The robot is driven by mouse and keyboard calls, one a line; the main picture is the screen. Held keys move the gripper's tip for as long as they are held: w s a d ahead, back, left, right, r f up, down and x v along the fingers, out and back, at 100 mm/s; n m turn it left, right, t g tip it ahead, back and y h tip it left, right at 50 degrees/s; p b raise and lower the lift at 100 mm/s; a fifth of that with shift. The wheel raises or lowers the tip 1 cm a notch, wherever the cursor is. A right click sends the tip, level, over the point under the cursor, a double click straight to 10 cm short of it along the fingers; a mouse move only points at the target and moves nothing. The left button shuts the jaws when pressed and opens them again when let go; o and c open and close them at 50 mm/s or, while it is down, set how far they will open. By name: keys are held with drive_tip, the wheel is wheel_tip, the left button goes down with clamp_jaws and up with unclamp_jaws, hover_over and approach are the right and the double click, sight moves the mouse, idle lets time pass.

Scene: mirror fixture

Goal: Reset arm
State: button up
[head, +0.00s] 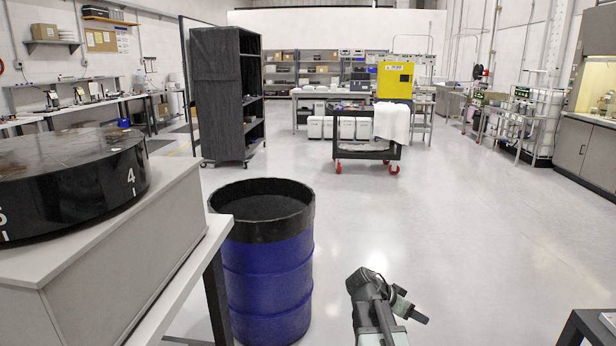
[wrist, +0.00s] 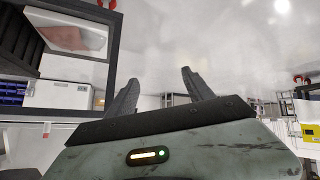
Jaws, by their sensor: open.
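My arm (head: 372,310) rises at the bottom of the head view, right of centre, and bends over at its top. It stands over clear floor, to the right of the blue barrel. In the wrist view my gripper (wrist: 158,84) shows two dark fingers spread apart with nothing between them. A grey-green housing (wrist: 190,150) of mine with a small lit indicator fills the lower part. The wrist picture appears upside down, with the floor at the top. Which part of the arm in the head view is the gripper is hard to tell.
A blue barrel (head: 265,265) stands left of my arm. A grey bench (head: 130,250) bearing a black round turntable (head: 75,180) is at the left. A dark table corner (head: 590,325) is at lower right. A dark cabinet (head: 220,95) and a cart (head: 365,152) stand farther back. The middle floor is clear.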

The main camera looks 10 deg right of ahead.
drive_tip(key=s+a+f+n+g+y, duration=0.1)
drive_tip(key=s+a+f+n+y, duration=0.25)
drive_tip(key=a, duration=0.45)
drive_tip(key=s+a+f+n+y, duration=0.25)
drive_tip(key=a+n, duration=0.25)
drive_tip(key=a, duration=0.4)
drive_tip(key=s+a+f+n+g+y, duration=0.1)
drive_tip(key=s+a+f+n+y, duration=0.2)
drive_tip(key=a, duration=0.5)
wheel_tip(320, 180, up, 20)
drive_tip(key=n+p, duration=0.1)
drive_tip(key=p, duration=1.8)
drive_tip(key=shift+w+r+n, duration=0.15)
drive_tip(key=shift+w+n, duration=0.2)
drive_tip(key=shift+w, duration=0.1)
